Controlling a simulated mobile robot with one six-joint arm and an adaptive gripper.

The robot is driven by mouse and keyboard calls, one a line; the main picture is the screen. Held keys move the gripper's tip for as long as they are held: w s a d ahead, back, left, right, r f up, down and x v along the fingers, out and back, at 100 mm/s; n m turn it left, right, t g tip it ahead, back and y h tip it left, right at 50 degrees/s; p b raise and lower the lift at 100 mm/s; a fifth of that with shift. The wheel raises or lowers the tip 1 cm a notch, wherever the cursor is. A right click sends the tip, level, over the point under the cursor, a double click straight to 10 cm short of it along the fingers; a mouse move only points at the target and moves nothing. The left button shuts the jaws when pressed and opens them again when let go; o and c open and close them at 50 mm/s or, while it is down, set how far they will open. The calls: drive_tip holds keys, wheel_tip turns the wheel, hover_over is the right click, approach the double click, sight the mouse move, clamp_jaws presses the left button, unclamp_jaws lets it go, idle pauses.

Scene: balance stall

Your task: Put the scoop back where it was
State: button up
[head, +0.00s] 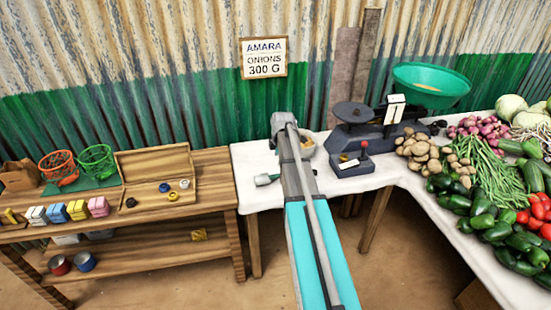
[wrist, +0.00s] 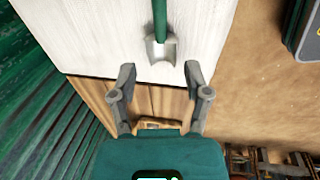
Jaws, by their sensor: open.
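The scoop lies on the white-topped table (head: 253,160) near its left end. In the head view the scoop (head: 264,180) shows as a small grey shape just left of my arm, which hides part of it. In the wrist view the scoop (wrist: 161,50) shows a metal bowl towards me and a green handle running out of the top of the picture. My gripper (wrist: 160,70) is open and empty. Its fingers point towards the table edge, one to each side of the scoop's bowl in the picture, apart from it. The head view does not show the fingers clearly.
A dark balance scale (head: 365,140) with a green pan (head: 432,85) stands right of my arm, beside potatoes (head: 418,150). A bowl (head: 307,147) is partly hidden behind my arm. A wooden shelf unit (head: 210,182) stands left. Bare cloth surrounds the scoop.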

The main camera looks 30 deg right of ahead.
drive_tip(key=s+a+m+g, duration=0.1)
drive_tip(key=s+a+m, duration=0.6)
drive_tip(key=s+a, duration=0.4)
drive_tip(key=s+a+m+g, duration=0.1)
drive_tip(key=s+a+m, duration=0.7)
drive_tip(key=a, duration=1)
drive_tip(key=s, duration=0.3)
drive_tip(key=shift+s+a+f, duration=0.15)
drive_tip(key=shift+a, duration=0.15)
wheel_tip(320, 180, up, 5)
drive_tip(key=p, duration=0.4)
drive_tip(key=shift+f+p, duration=0.1)
drive_tip(key=shift+p, duration=0.3)
